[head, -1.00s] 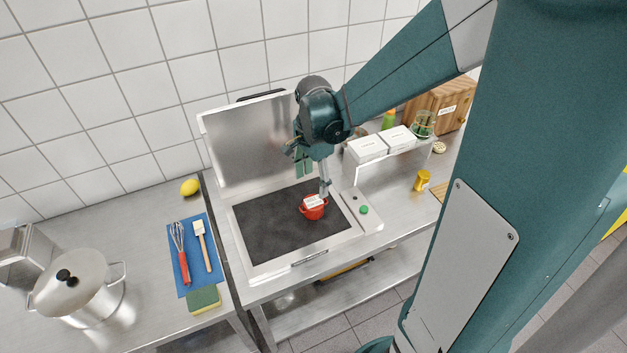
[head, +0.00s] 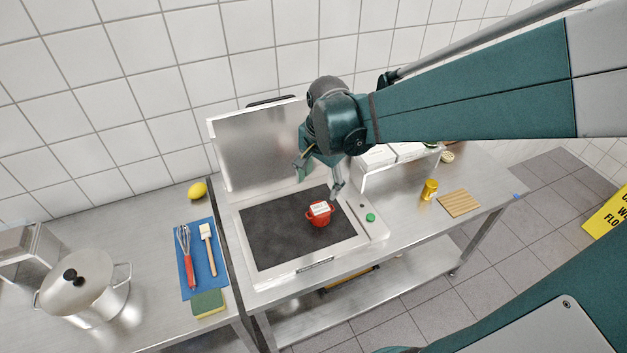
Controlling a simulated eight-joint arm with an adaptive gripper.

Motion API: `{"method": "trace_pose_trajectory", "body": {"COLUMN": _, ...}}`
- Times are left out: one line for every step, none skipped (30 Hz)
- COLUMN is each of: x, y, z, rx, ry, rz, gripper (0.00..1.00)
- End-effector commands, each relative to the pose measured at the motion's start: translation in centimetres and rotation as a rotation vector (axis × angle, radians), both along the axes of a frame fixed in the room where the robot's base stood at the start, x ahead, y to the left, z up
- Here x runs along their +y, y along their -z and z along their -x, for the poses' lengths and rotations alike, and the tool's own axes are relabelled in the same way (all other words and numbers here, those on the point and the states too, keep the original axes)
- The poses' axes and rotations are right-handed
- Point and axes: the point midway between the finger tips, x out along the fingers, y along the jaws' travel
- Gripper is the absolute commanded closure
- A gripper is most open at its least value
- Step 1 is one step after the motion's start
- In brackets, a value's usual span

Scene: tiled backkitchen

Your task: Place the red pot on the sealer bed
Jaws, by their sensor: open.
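The small red pot (head: 318,218) with a white label on top stands upright on the right part of the dark sealer bed (head: 280,240). The bed belongs to a pale machine with its metal lid (head: 255,148) raised at the back. My gripper (head: 318,176) is open just above and behind the pot, with one finger near its upper right side. I cannot tell whether that finger touches the pot. My wrist covers part of the lid's right side.
A green button (head: 370,217) sits on the machine's right panel. A yellow shaker (head: 429,189) and a wooden board (head: 459,203) lie to the right. On the left are a blue mat (head: 203,262) with utensils, a sponge (head: 208,303), a lemon (head: 197,190) and a steel pot (head: 80,285).

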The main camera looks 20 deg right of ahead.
Motion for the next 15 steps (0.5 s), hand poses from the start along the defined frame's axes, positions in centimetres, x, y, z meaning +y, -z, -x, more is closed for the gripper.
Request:
{"method": "trace_pose_trajectory", "body": {"x": 0.3, "y": -0.6, "z": 0.6, "rx": -0.015, "ry": -0.033, "rz": 0.006, "gripper": 0.42}}
{"method": "trace_pose_trajectory", "body": {"x": 0.4, "y": -0.9, "z": 0.8, "rx": -0.024, "ry": -0.054, "rz": 0.009, "gripper": 0.42}}
{"method": "trace_pose_trajectory", "body": {"x": 0.6, "y": -1.3, "z": 1.1, "rx": -0.036, "ry": -0.082, "rz": 0.015, "gripper": 0.42}}
{"method": "trace_pose_trajectory", "body": {"x": 0.7, "y": -1.6, "z": 1.4, "rx": -0.045, "ry": -0.105, "rz": 0.020, "gripper": 0.42}}
{"method": "trace_pose_trajectory", "body": {"x": 0.8, "y": -2.0, "z": 1.6, "rx": -0.055, "ry": -0.126, "rz": 0.024, "gripper": 0.42}}
{"method": "trace_pose_trajectory", "body": {"x": 1.0, "y": -2.4, "z": 1.9, "rx": -0.066, "ry": -0.154, "rz": 0.031, "gripper": 0.42}}
{"method": "trace_pose_trajectory", "body": {"x": 1.1, "y": -2.7, "z": 2.1, "rx": -0.076, "ry": -0.176, "rz": 0.036, "gripper": 0.42}}
{"method": "trace_pose_trajectory", "body": {"x": 1.2, "y": -2.9, "z": 2.4, "rx": -0.085, "ry": -0.196, "rz": 0.042, "gripper": 0.42}}
{"method": "trace_pose_trajectory", "body": {"x": 1.3, "y": -3.4, "z": 2.7, "rx": -0.096, "ry": -0.225, "rz": 0.049, "gripper": 0.42}}
{"method": "trace_pose_trajectory", "body": {"x": 1.4, "y": -3.6, "z": 3.0, "rx": -0.106, "ry": -0.246, "rz": 0.055, "gripper": 0.42}}
{"method": "trace_pose_trajectory", "body": {"x": 1.5, "y": -3.9, "z": 3.2, "rx": -0.115, "ry": -0.267, "rz": 0.060, "gripper": 0.42}}
{"method": "trace_pose_trajectory", "body": {"x": 1.7, "y": -4.2, "z": 3.6, "rx": -0.126, "ry": -0.295, "rz": 0.069, "gripper": 0.42}}
{"method": "trace_pose_trajectory", "body": {"x": 1.8, "y": -4.5, "z": 3.8, "rx": -0.136, "ry": -0.315, "rz": 0.074, "gripper": 0.42}}
{"method": "trace_pose_trajectory", "body": {"x": 1.9, "y": -4.7, "z": 4.1, "rx": -0.145, "ry": -0.338, "rz": 0.081, "gripper": 0.42}}
{"method": "trace_pose_trajectory", "body": {"x": 2.1, "y": -5.1, "z": 4.4, "rx": -0.156, "ry": -0.365, "rz": 0.090, "gripper": 0.42}}
